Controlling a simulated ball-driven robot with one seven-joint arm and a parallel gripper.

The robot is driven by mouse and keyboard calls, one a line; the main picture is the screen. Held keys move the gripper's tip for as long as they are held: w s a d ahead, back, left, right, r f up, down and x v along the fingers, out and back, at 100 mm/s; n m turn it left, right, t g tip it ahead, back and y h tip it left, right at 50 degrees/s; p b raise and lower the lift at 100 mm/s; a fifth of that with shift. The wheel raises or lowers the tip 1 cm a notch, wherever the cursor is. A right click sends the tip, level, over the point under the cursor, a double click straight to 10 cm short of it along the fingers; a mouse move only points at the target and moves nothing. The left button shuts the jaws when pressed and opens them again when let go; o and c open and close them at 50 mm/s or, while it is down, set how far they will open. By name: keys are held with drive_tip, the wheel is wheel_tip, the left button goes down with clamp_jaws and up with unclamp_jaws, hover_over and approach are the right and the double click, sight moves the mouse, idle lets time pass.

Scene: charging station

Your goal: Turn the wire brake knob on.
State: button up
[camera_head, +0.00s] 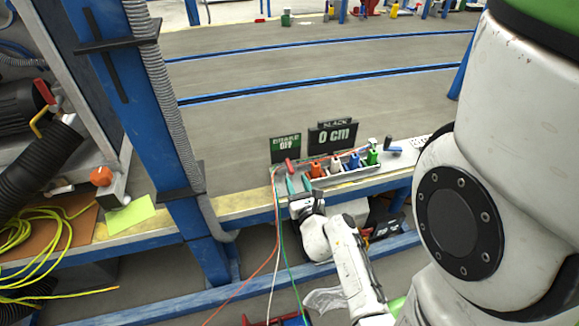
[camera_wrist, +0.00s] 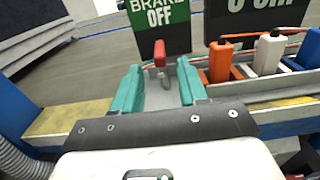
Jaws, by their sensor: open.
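The wire brake knob (camera_wrist: 160,54) is a red-handled lever on a small metal stem. In the wrist view it stands upright in front of a green and black sign (camera_wrist: 160,16) reading "BRAKE OFF". In the head view the red knob (camera_head: 290,165) is at the left end of the station's shelf. My gripper (camera_wrist: 157,72) has two teal fingers, which are apart with nothing between them. The knob shows just beyond the fingertips, between them in the picture; I cannot tell whether they touch it. In the head view my gripper (camera_head: 298,181) is at the shelf's front edge.
Orange (camera_head: 316,170), white (camera_head: 336,163), blue (camera_head: 354,160) and green (camera_head: 373,156) connectors stand in a row right of the knob. A "SLACK 0 cm" display (camera_head: 333,135) is behind them. A blue post (camera_head: 150,110) stands left. Coloured wires hang down beside my gripper.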

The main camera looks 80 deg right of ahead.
sight(287, 159)
drive_tip(key=x, duration=0.8)
drive_tip(key=shift+w+d, duration=0.15)
drive_tip(key=shift+c, duration=0.2)
clamp_jaws()
